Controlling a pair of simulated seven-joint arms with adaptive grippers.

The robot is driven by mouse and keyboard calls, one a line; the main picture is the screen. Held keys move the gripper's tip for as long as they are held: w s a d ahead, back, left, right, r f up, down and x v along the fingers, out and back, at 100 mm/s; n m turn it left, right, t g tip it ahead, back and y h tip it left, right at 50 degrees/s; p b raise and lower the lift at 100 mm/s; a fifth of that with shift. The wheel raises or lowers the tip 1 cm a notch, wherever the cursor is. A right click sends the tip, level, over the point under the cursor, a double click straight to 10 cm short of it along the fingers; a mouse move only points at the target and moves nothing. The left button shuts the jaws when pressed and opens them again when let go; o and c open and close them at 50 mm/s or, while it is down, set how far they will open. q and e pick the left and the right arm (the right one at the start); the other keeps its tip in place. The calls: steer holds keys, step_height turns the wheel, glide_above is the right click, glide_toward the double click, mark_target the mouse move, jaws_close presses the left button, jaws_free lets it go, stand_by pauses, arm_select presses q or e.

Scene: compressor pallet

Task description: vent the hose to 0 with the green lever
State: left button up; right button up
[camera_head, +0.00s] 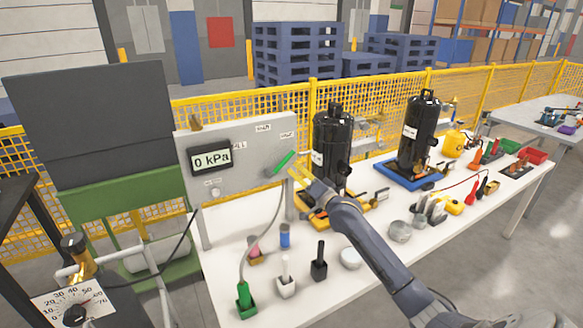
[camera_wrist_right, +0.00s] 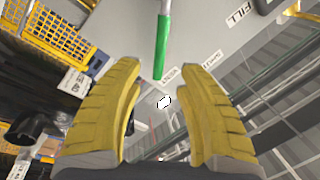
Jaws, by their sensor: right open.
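The green lever (camera_head: 284,161) sits on the right side of the grey panel (camera_head: 222,188), tilted up to the right. The panel's display (camera_head: 211,158) reads 0 kPa. My right gripper (camera_head: 298,173) is just right of the lever's tip, apart from it as far as I can see. In the right wrist view the lever (camera_wrist_right: 162,48) hangs above and between the two yellow fingers (camera_wrist_right: 162,90), which are open and empty. The grey hose (camera_head: 277,215) runs from the panel down to a green-based fitting (camera_head: 245,300) on the table. My left gripper is not in view.
Two black compressors (camera_head: 331,150) (camera_head: 418,130) stand right of the panel, one close behind my right gripper. A dial (camera_head: 75,310) is at lower left. Yellow fencing (camera_head: 380,92) runs behind.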

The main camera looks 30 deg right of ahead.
steer(key=shift+s+d+f, duration=0.1)
steer(key=shift+s+f, duration=0.05)
steer(key=shift+s, duration=0.8)
steer(key=shift+s+d+f, duration=0.1)
steer(key=shift+s+f, duration=0.05)
steer(key=shift+s, duration=0.75)
